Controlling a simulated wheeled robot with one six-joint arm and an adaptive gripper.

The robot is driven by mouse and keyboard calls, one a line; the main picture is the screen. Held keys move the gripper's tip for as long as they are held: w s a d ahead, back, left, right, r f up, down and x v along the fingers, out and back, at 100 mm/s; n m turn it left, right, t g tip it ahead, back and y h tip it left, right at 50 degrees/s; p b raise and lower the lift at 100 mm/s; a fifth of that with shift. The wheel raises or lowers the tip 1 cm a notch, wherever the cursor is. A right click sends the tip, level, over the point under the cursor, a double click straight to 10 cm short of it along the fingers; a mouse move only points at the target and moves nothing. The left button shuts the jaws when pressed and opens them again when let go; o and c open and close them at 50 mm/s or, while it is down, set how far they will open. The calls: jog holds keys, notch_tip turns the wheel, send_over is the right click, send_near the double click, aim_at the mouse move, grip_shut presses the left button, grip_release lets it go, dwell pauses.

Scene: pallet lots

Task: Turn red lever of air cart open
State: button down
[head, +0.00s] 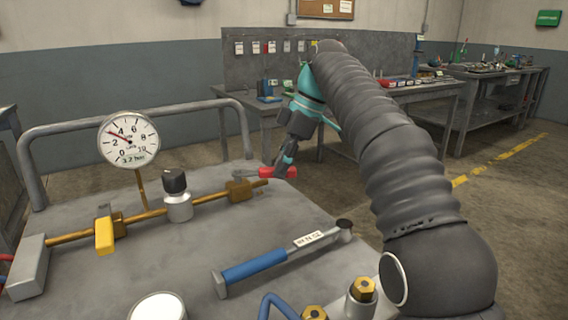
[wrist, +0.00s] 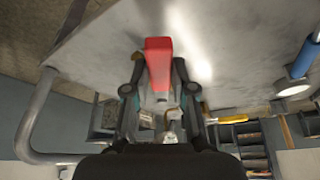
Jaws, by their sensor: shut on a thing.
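The red lever (head: 280,172) sits on a brass valve (head: 241,190) at the right end of the brass pipe on the grey air cart (head: 190,255). In the head view it points right, roughly along the pipe's run. My gripper (head: 283,161) reaches down to the lever from behind. In the wrist view the red lever (wrist: 158,55) runs between the two fingers of my gripper (wrist: 160,88), which are shut on it. The fingertips are partly hidden in the head view.
A yellow lever (head: 104,234) stands across the pipe at left. A black-capped regulator (head: 177,196) and a round gauge (head: 128,138) stand nearby. A blue-handled torque wrench (head: 255,266) lies on the cart top. A grey rail (head: 130,114) borders the cart's far side.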

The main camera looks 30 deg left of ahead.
jog(key=c, duration=1)
grip_release()
jog(key=shift+o, duration=0.2)
jog(key=shift+r, duration=0.1)
jog(key=shift+w+d+r, duration=0.1)
jog(key=shift+r, duration=0.25)
jog(key=w+d, duration=0.7)
jog(key=d, duration=0.2)
jog(key=shift+d, duration=0.4)
